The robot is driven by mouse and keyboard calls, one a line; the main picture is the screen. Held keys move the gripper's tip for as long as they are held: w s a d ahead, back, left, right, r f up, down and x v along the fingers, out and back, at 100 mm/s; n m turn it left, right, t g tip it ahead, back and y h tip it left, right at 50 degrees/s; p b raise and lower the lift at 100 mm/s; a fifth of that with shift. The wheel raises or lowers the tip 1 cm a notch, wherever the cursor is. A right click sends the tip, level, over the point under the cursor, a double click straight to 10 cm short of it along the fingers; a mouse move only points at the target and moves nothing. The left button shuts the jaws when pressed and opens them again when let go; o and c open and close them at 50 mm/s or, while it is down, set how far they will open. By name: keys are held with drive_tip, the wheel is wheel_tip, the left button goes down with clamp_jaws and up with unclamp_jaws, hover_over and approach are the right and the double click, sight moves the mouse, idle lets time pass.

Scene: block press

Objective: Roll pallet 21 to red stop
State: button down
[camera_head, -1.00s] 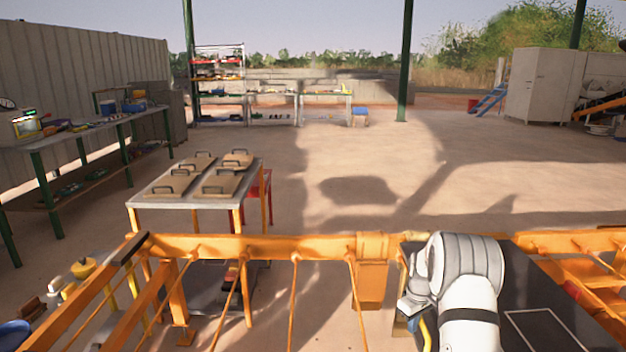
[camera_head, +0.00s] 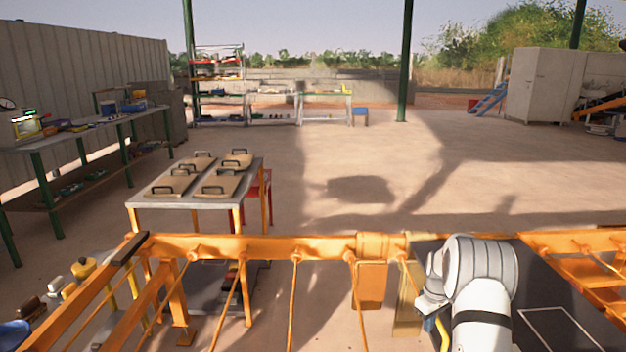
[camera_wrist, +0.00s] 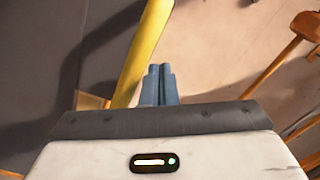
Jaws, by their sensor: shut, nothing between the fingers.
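My gripper (camera_wrist: 158,85) shows in the wrist view as two blue-grey fingers pressed together, with nothing between them. A yellow bar (camera_wrist: 143,50) rises just left of the fingertips; I cannot tell whether they touch it. In the head view my arm covers the fingers, and part of a yellow bar (camera_head: 443,330) shows beside it. I cannot make out a pallet marked 21 or a red stop in either view. An orange rail frame (camera_head: 290,247) runs across the front of the head view.
A dark plate with a white outline (camera_head: 560,312) lies at the lower right. A table (camera_head: 140,202) with several handled boards stands beyond the frame at left. A long workbench (camera_head: 75,135) lines the left wall. The floor (camera_head: 360,150) beyond the frame is open.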

wheel_tip(320, 180, up, 10)
drive_tip(key=a+p, duration=0.2)
drive_tip(key=p, duration=0.3)
idle(0.7)
drive_tip(key=shift+a, duration=0.1)
